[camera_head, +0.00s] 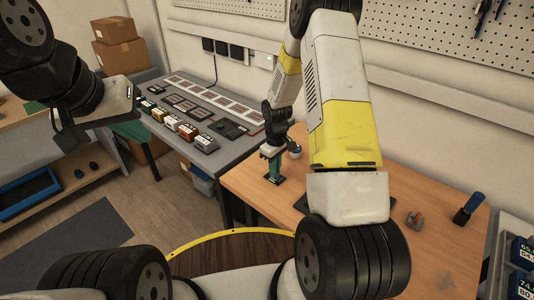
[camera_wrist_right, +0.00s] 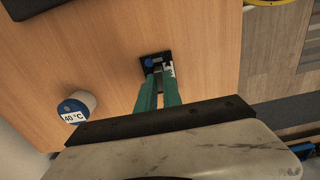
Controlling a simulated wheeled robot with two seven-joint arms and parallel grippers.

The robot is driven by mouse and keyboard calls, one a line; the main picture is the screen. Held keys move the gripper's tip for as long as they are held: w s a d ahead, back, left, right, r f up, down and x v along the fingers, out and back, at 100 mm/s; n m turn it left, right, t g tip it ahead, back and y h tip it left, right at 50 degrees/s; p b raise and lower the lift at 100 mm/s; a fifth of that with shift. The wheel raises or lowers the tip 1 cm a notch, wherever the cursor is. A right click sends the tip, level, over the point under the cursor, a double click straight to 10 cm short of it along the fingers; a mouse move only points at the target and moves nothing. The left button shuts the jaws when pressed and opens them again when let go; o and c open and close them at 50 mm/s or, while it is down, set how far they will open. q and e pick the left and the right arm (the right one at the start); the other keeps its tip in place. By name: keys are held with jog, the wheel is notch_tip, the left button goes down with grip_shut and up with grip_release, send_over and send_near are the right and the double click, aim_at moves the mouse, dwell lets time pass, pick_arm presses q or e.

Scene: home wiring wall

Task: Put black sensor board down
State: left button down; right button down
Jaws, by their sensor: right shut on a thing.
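The black sensor board (camera_wrist_right: 145,66) is a small dark square with a blue round part and white marks. It is at the tips of my right gripper's green fingers (camera_wrist_right: 160,88), which are closed on it. In the head view the right gripper (camera_head: 273,170) points down over the left end of the wooden table, with the dark board (camera_head: 274,181) at its tips. The board is at or very near the table top; I cannot tell whether it touches. My left gripper (camera_head: 68,138) is at the upper left, away from the board; its jaw opening is unclear.
A white round piece marked 40 °C (camera_wrist_right: 77,106) stands on the wooden table (camera_head: 430,255) close to the board. A grey bench (camera_head: 222,152) with several modules is to the left. A blue-handled item (camera_head: 468,208) and a small grey-red item (camera_head: 415,218) are at right. My arm hides mid-table.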

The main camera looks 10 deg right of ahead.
jog(key=c, duration=1.5)
grip_release()
jog(key=s+r+m+t, duration=0.1)
jog(key=s+r, duration=0.3)
jog(key=r, duration=1)
jog(key=s+r+m+t, duration=0.2)
jog(key=s+r, duration=0.1)
jog(key=r, duration=1.1)
jog(key=s+a+r+m+t+y, duration=0.1)
jog(key=s+r, duration=0.3)
jog(key=s, duration=0.4)
jog(key=s+a+r+m+t+y, duration=0.1)
jog(key=s+r+m+t, duration=0.1)
jog(key=s, duration=0.7)
notch_tip(320, 180, up, 3)
jog(key=shift+a+f+m, duration=0.15)
jog(key=shift+a+m, duration=0.15)
jog(key=shift+m, duration=0.2)
